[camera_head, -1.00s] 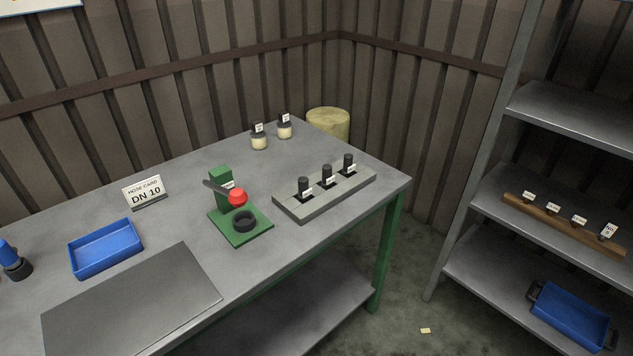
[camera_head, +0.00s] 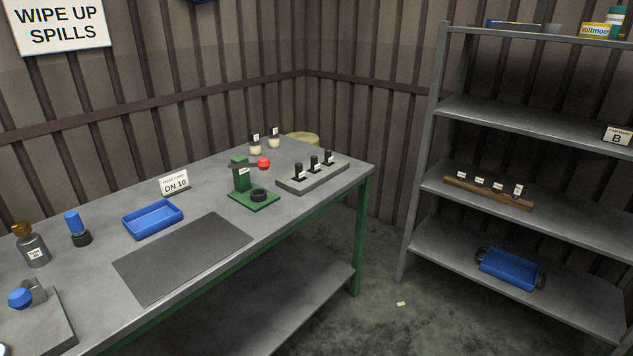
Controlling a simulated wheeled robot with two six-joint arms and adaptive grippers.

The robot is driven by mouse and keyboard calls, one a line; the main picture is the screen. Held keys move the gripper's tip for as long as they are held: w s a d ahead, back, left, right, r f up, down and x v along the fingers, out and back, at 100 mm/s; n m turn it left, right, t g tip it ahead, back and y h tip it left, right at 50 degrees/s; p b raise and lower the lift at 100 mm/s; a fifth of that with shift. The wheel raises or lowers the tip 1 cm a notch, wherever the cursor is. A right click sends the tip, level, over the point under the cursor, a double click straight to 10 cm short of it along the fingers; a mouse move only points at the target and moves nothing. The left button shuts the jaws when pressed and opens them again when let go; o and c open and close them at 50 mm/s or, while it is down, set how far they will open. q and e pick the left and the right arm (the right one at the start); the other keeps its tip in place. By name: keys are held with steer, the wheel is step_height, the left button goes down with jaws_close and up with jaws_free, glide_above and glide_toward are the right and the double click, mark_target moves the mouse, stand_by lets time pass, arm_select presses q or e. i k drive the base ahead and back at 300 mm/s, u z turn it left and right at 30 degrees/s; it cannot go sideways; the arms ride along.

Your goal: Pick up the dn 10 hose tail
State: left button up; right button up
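No part can be read as the DN 10 hose tail; the small labels are too small to make out. A grey block (camera_head: 313,178) on the workbench's right end holds three upright black parts (camera_head: 314,162) with white tags. A wooden rack (camera_head: 487,193) on the shelf unit bears several small white tags (camera_head: 480,182); the parts at these tags are too small to tell. A white card (camera_head: 174,182) reading "HOSE CARD DN 10" stands at the back of the bench. Neither of my grippers is in view.
The workbench (camera_head: 95,262) holds an empty blue tray (camera_head: 153,219), a dark flat mat (camera_head: 183,257), a green press (camera_head: 245,180) with a red knob and two pale jars. A blue crate (camera_head: 510,269) sits on the lower shelf. Open floor (camera_head: 372,285) lies between bench and shelves.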

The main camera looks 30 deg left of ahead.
mark_target(299, 173)
steer(key=z, duration=0.5)
steer(key=i, duration=2.7)
steer(key=u, duration=1.05)
steer(key=i, duration=0.7)
steer(key=u, duration=0.95)
